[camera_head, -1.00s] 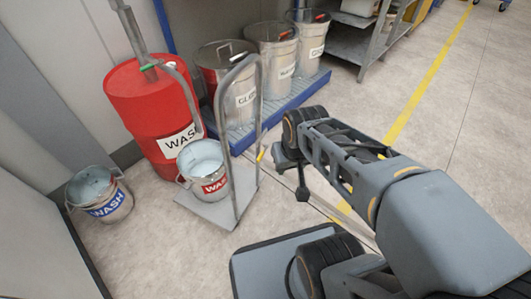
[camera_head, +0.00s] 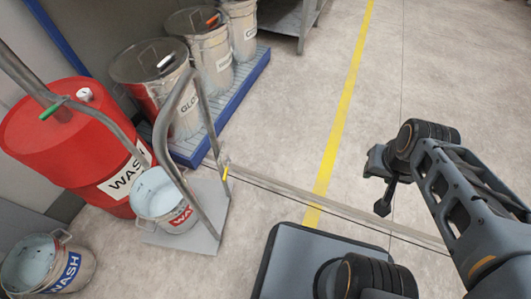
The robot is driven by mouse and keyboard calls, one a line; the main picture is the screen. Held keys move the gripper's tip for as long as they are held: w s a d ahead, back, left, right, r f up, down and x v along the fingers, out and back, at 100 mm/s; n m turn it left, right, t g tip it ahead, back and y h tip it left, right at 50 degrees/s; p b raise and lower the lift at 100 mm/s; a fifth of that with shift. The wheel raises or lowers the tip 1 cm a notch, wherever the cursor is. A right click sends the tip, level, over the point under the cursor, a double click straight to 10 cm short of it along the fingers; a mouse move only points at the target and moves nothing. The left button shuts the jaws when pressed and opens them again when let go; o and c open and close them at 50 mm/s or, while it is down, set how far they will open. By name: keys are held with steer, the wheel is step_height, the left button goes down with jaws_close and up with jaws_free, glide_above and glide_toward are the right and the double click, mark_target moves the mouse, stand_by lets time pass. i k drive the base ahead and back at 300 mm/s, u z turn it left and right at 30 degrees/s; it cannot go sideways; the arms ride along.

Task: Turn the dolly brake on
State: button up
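The dolly (camera_head: 200,240) is a flat grey metal platform with a tall bent tube handle (camera_head: 172,110), standing on the floor left of centre. A small yellow part (camera_head: 225,172), perhaps the brake lever, sits low on the handle's right upright; its setting is too small to read. A metal bucket (camera_head: 160,205) with a red WASH label stands on the platform. My gripper (camera_head: 383,203) hangs over bare floor to the right of the dolly, well apart from it. It points down, and I cannot see its fingers clearly enough to tell their opening.
A red WASH drum (camera_head: 75,150) stands left of the dolly, with a blue-labelled bucket (camera_head: 45,268) in front. Several bins stand on a blue pallet (camera_head: 222,110) behind. A thin floor strip (camera_head: 330,205) runs right from the dolly. The floor at right is clear.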

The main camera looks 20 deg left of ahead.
mark_target(225, 174)
steer(key=z, duration=0.4)
steer(key=k, duration=1)
steer(key=u, duration=1.45)
steer(key=i, duration=0.5)
steer(key=z, duration=0.05)
